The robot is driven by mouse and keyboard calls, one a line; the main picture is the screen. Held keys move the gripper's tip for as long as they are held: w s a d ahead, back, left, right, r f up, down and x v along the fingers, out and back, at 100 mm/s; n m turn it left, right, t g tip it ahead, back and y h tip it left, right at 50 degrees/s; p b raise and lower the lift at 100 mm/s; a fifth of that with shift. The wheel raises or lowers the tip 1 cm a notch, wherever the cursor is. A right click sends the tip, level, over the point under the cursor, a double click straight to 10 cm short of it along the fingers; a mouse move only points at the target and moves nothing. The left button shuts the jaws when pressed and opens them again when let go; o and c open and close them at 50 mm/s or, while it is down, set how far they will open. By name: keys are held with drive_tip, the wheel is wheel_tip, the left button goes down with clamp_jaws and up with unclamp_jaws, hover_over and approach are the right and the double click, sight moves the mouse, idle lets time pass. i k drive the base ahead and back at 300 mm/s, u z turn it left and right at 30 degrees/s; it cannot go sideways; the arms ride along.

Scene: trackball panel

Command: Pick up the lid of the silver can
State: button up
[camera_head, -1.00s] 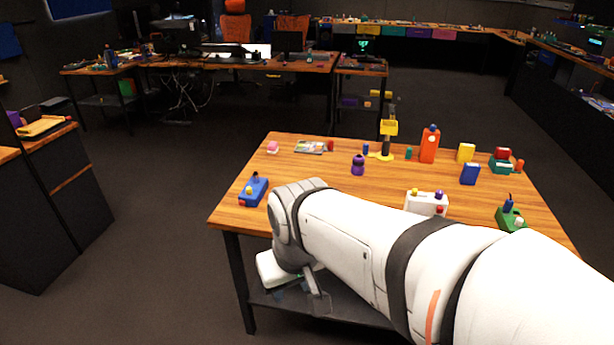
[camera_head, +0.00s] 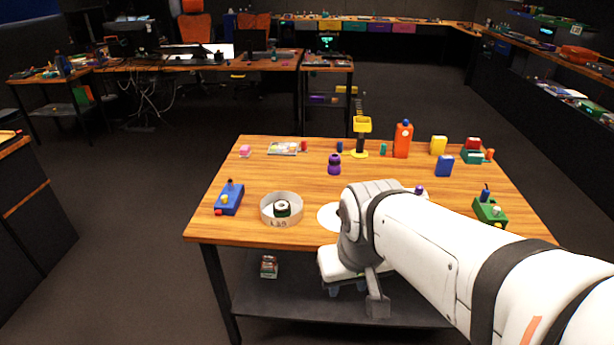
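A round, pale open-topped can (camera_head: 281,213) with dark marks on its side stands near the front edge of the table (camera_head: 210,230). A dark ring-shaped thing with a pale centre (camera_head: 282,208) sits inside it. A flat white disc (camera_head: 327,215), perhaps the lid, lies right of the can, partly hidden behind my arm. My gripper (camera_head: 350,287) hangs below my wrist in front of the table's front edge, right of the can and apart from it. Its fingers are small and unclear, so I cannot tell whether it is open or shut.
A blue box with knobs (camera_head: 229,199) stands left of the can. A purple bottle (camera_head: 334,165), an orange canister (camera_head: 403,140) and a yellow stand (camera_head: 360,140) are farther back. A green box (camera_head: 490,211) is at right. A small jar (camera_head: 268,266) sits on the lower shelf.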

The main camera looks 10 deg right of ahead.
sight(329, 216)
drive_tip(key=u, duration=0.05)
drive_tip(key=i, duration=1)
drive_tip(key=z, duration=0.05)
